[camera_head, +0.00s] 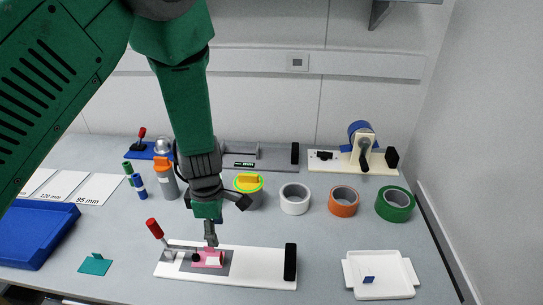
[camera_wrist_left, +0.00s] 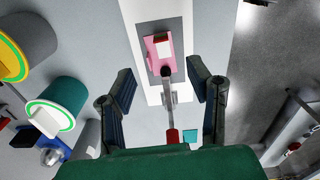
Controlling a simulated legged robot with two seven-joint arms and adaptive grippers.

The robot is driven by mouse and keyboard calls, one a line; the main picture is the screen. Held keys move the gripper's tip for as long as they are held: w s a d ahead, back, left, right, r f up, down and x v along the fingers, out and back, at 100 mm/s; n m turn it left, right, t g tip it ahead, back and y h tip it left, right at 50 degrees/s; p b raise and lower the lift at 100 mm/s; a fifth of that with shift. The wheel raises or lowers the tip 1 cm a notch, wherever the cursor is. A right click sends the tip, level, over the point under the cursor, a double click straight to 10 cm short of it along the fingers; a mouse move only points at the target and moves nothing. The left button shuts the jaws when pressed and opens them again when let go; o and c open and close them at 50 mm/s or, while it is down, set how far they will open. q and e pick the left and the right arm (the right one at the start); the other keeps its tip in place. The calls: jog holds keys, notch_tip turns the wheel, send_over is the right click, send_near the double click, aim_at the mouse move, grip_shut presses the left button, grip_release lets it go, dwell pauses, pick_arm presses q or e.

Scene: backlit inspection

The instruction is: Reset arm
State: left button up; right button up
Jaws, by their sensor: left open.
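My left gripper (camera_head: 218,208) hangs over the white board (camera_head: 262,266) at the front of the table. It is open and empty, with its two fingers well apart in the left wrist view (camera_wrist_left: 161,75). Below it, a pink piece (camera_head: 207,259) lies on a grey pad on the board. It also shows in the left wrist view (camera_wrist_left: 155,47). A toggle clamp with a red handle (camera_head: 154,228) stands at the board's left end; in the wrist view the red handle (camera_wrist_left: 173,136) appears between the fingers. My right gripper is out of view.
Tape rolls in white (camera_head: 294,199), orange (camera_head: 343,202) and green (camera_head: 395,204) stand to the right. A white tray (camera_head: 409,285) is at front right, a blue bin (camera_head: 35,235) at left. A tape dispenser (camera_head: 362,147) and fixtures line the back. A teal piece (camera_head: 96,264) lies front left.

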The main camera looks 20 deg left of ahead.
pick_arm(q)
jog(key=s+a+f+m, duration=0.1)
jog(key=s+f+m, duration=0.2)
jog(key=s, duration=0.1)
jog(key=s+a+f+m+y, duration=0.1)
jog(key=s+a+f+m, duration=0.1)
jog(key=s+f+m, duration=0.1)
jog(key=s+a+f+m, duration=0.1)
jog(key=s+f+m, duration=0.2)
jog(key=s, duration=0.2)
jog(key=shift+s+a+f+g+y, duration=0.15)
jog(key=shift+s+a+g+y, duration=0.15)
jog(key=shift+s+g+y, duration=0.1)
jog(key=s+d+f+m+h, duration=0.1)
jog(key=s+f+m, duration=0.1)
jog(key=s+m, duration=0.4)
jog(key=s+d+f+m+h, duration=0.1)
jog(key=s+d+f+m, duration=0.1)
jog(key=s+m, duration=0.45)
notch_tip(320, 180, down, 11)
jog(key=w+d+t+b, duration=0.1)
jog(key=w+b, duration=0.1)
jog(key=b, duration=1)
jog(key=shift+w+f+m, duration=0.15)
jog(key=shift+w+m, duration=0.05)
jog(key=shift+m, duration=0.15)
jog(key=shift+w, duration=0.1)
